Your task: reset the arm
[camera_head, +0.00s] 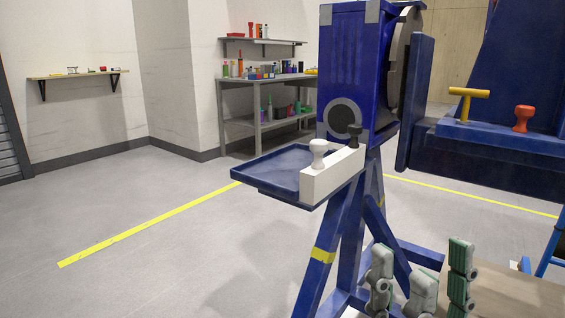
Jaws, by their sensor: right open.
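My right gripper (421,262) is at the bottom right, with its grey and green fingers pointing up and spread apart. No object shows between them. It is in front of the lower frame of the blue rotary jig (349,60), and below its tray. My left gripper is out of view.
The jig's blue tray (262,172) sticks out left, with a white block (330,178) bearing white and black knobs. A yellow T-handle (468,92) and red knob (522,117) stand at right. A cluttered workbench (265,81) is behind; left floor is clear.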

